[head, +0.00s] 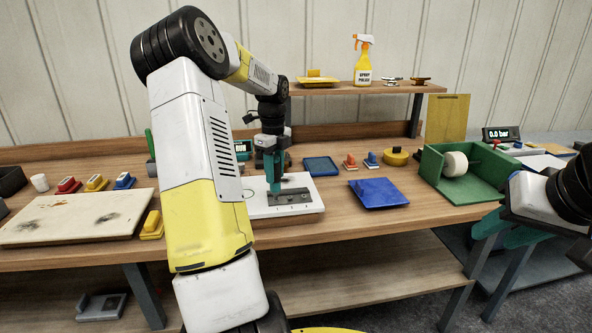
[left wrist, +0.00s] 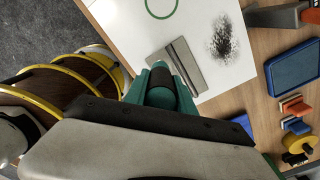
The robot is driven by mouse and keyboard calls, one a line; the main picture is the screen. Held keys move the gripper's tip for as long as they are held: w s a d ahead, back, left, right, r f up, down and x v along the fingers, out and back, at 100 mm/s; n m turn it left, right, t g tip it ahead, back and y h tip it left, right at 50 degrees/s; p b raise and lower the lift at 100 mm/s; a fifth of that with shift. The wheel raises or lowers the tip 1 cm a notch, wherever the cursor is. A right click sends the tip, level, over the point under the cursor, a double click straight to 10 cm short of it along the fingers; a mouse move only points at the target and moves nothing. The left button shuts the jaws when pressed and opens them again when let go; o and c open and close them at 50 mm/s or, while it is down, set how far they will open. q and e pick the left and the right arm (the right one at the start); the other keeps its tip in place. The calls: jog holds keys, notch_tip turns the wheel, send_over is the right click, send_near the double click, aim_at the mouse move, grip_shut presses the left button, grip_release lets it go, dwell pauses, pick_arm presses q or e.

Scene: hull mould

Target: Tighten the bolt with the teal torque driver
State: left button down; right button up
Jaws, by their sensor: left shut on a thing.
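My left gripper (head: 271,160) is over the white board on the bench, its jaws pointing down. I cannot tell whether the tip touches the bar. The bolt cannot be made out. My right gripper (head: 508,228) is at the right edge, away from the bar, with its teal fingers apart and nothing visible between them.
The white board (head: 258,207) lies under the bar. A blue tray (head: 321,166), a blue sheet (head: 378,193) and a green box (head: 437,166) with a white roll are to its right. A stained pale board (head: 75,216) lies left. A shelf behind holds a spray bottle (head: 363,62).

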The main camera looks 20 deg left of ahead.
pick_arm(q)
jog(key=shift+f, duration=0.1)
dwell(0.4)
dwell(0.4)
jog(key=shift+r, duration=3.15)
